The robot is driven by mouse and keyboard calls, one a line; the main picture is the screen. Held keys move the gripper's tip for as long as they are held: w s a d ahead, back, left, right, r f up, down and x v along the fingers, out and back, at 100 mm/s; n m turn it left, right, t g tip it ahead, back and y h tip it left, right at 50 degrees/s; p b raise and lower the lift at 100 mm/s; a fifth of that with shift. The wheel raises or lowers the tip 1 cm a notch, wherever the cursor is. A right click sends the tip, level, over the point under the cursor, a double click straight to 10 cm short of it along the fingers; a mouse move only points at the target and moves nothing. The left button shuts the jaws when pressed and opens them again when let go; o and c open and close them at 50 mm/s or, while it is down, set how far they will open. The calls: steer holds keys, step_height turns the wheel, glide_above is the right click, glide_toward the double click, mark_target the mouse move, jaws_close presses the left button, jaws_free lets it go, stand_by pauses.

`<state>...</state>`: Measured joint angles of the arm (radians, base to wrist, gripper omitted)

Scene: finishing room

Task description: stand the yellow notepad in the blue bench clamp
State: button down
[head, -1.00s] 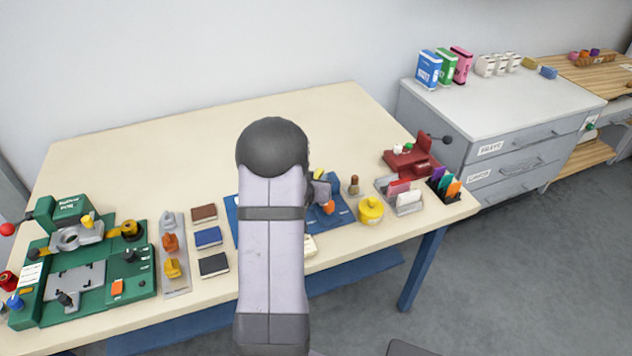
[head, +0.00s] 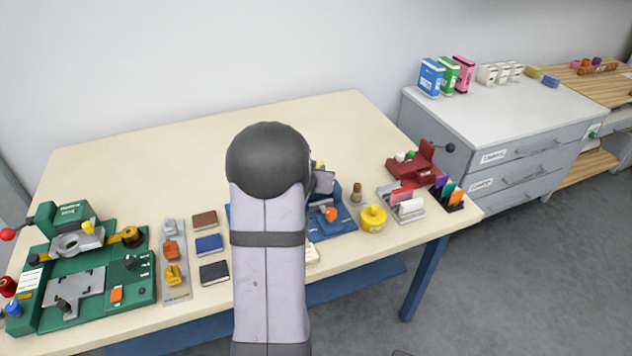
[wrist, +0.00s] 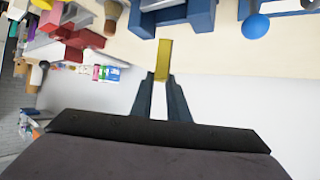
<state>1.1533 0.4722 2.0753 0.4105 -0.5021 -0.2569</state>
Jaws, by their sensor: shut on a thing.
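The yellow notepad (wrist: 164,58) is thin and seen nearly edge-on in the wrist view. My gripper (wrist: 161,79) is shut on one end of it, and the other end sticks out past the fingertips. In the head view my arm hides most of the gripper; a small yellow bit of the notepad (head: 320,164) shows beside the arm's dark joint. The blue bench clamp (head: 335,227) stands near the front right of the bench, partly hidden by my arm. Blue parts of it (wrist: 172,14) show at the top of the wrist view, apart from the notepad.
A wooden-handled stamp (head: 356,192), yellow pot (head: 373,218), card holder (head: 412,217) and red device (head: 418,160) crowd the clamp's right. Three small books (head: 209,244) and a green machine (head: 85,270) lie left. The bench's back (head: 180,150) is clear.

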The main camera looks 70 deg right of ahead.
mark_target(317, 167)
steer(key=shift+r, duration=2.25)
steer(key=shift+d, duration=0.1)
steer(key=shift+w+d+r+m+g, duration=0.2)
steer(key=shift+d+r, duration=0.15)
steer(key=shift+d, duration=0.2)
steer(key=shift+w+d+r+m+g, duration=0.2)
steer(key=shift+d+r, duration=0.1)
steer(key=shift+d, duration=0.25)
steer(key=d+r+m+g+p, duration=0.1)
steer(key=d+r+m+g, duration=0.15)
steer(key=d+g, duration=0.2)
steer(key=w+a+f+m+g+y+p, duration=0.1)
steer(key=a+f+m+g+y, duration=0.2)
steer(key=a+f+m+g, duration=0.2)
step_height(317, 167, down, 5)
steer(key=a+m, duration=0.1)
steer(key=m, duration=0.2)
steer(key=shift+w+a+g, duration=0.2)
steer(key=shift+a+g, duration=0.05)
steer(key=shift+g, duration=0.1)
steer(key=shift+f, duration=0.1)
steer(key=shift+f+b, duration=2.55)
steer(key=shift+f, duration=0.2)
steer(key=shift+p, duration=0.75)
